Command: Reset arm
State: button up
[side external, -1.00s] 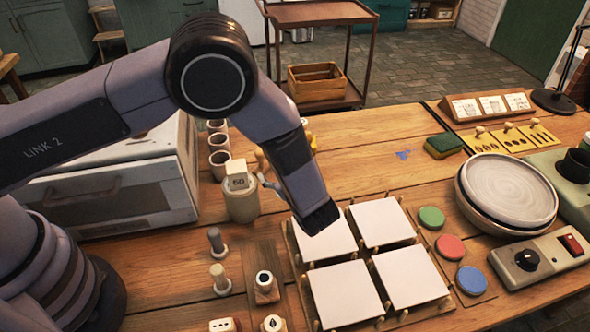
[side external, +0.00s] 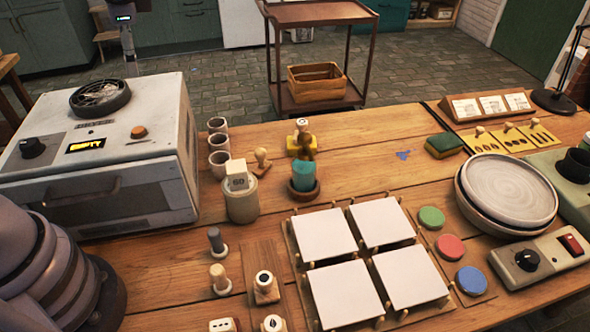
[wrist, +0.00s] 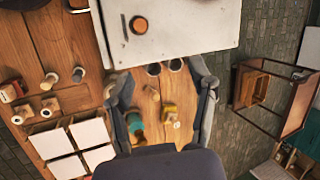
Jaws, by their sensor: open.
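My gripper (wrist: 159,78) shows in the wrist view with its two fingers spread wide and nothing between them. It is high above the table, looking down on the whole work area. In the side view my gripper is not recognisable and the arm no longer crosses the table. The four white square plates (side external: 325,233) lie flat in a pegged wooden holder. A teal object (side external: 303,176) stands in a small dark round dish; it also shows in the wrist view (wrist: 134,122). A yellow stamp-like piece (side external: 301,139) stands behind it.
A white oven (side external: 120,190) stands at the left, with brown cups (side external: 219,163) beside it. Red, green and blue discs (side external: 450,247) lie right of the plates. A stacked bowl (side external: 508,190) and a switch box (side external: 540,262) are farther right. The table's back middle is mostly clear.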

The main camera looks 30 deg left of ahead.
jog(key=s+r+n+t+h, duration=0.2)
jog(key=s+n, duration=0.1)
jog(key=s, duration=0.4)
jog(key=s+r+n+t+h, duration=0.2)
jog(key=s+n, duration=0.1)
jog(key=s, duration=0.4)
jog(key=shift+s+a+r+n+h, duration=0.3)
jog(key=shift+a+r+h, duration=0.05)
jog(key=shift+a+h, duration=0.1)
